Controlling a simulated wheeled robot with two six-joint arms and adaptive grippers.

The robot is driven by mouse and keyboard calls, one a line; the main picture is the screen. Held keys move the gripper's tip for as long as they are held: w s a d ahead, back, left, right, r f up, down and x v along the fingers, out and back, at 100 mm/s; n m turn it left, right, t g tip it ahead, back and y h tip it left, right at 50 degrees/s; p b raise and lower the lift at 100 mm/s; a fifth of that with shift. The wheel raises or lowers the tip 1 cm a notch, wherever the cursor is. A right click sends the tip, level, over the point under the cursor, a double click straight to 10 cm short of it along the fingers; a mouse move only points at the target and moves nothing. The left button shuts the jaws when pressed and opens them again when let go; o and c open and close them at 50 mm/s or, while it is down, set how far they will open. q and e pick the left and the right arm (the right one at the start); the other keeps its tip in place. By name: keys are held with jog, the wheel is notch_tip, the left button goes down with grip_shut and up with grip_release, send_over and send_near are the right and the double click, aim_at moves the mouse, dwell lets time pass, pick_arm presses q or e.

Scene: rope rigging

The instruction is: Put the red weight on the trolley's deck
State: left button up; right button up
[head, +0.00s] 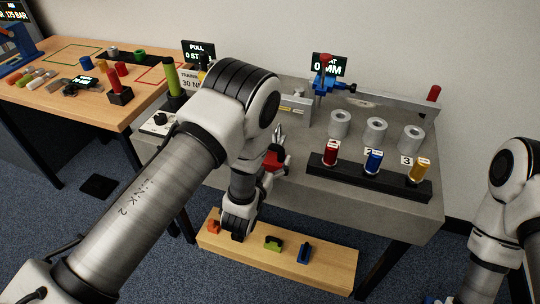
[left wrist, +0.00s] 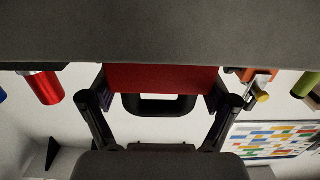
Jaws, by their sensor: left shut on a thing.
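The red weight (left wrist: 160,77), a red block with a black loop handle, sits between the two fingers of my left gripper (left wrist: 160,100) in the left wrist view. The gripper is shut on it. In the head view, red parts of the weight (head: 271,160) show beside my left wrist at the front edge of the grey bench, and my arm hides the rest. My left gripper (head: 277,168) is largely covered there too. I cannot tell whether the weight touches the bench. I cannot make out the trolley or its deck. My right gripper is out of frame.
The grey bench (head: 385,195) carries a black rack (head: 375,180) with red, blue and yellow cylinders, and grey rings behind. A low wooden board (head: 330,262) with small coloured pieces lies below it. A wooden table (head: 60,100) with tools stands at left.

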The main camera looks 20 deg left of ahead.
pick_arm(q)
jog(key=o, duration=1.6)
jog(key=shift+f, duration=0.1)
